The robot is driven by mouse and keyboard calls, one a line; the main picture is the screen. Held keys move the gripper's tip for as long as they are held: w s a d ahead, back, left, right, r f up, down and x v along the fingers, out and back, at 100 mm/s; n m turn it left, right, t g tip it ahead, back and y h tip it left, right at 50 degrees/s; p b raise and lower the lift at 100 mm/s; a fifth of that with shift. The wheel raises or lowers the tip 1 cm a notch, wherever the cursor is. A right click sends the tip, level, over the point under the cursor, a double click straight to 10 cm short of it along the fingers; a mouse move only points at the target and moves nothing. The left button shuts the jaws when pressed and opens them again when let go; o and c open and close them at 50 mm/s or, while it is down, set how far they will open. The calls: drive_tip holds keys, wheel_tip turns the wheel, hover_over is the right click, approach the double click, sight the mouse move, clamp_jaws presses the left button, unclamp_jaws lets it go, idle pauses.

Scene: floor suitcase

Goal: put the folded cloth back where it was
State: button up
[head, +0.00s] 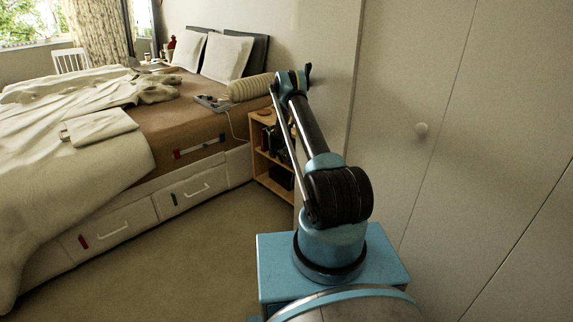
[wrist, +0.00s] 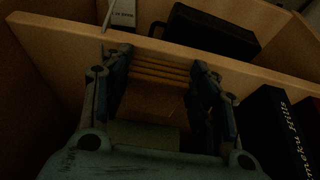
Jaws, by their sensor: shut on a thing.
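In the wrist view my gripper (wrist: 162,68) has its two fingers on either side of a brown-orange folded cloth (wrist: 158,72). Its stacked layers show as stripes between the fingertips, and the gripper is shut on it. The cloth is close to the edge of a wooden shelf board (wrist: 75,48); I cannot tell whether it touches the board. In the head view the gripper and cloth cannot be made out. My arm there reaches toward the wooden bedside shelf unit (head: 262,160).
A black case (wrist: 210,35) and a white box or binder (wrist: 122,12) are beyond the board. Dark books (wrist: 268,125) with lettering stand at the right. In the head view, the bed (head: 175,128) with drawers is left, a white cupboard (head: 425,90) right. The carpet (head: 205,240) is clear.

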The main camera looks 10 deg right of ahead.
drive_tip(key=shift+d+f, duration=0.1)
drive_tip(key=o, duration=1)
drive_tip(key=s+a+r, duration=0.1)
drive_tip(key=s+a, duration=0.1)
drive_tip(key=a, duration=0.1)
drive_tip(key=s+a+r, duration=0.2)
drive_tip(key=s+a, duration=0.1)
drive_tip(key=a, duration=0.1)
drive_tip(key=s+a+r, duration=0.1)
drive_tip(key=s+a, duration=0.2)
drive_tip(key=a, duration=0.1)
drive_tip(key=shift+s+a+r, duration=0.1)
drive_tip(key=shift+a+r, duration=0.05)
drive_tip(key=shift+r, duration=0.25)
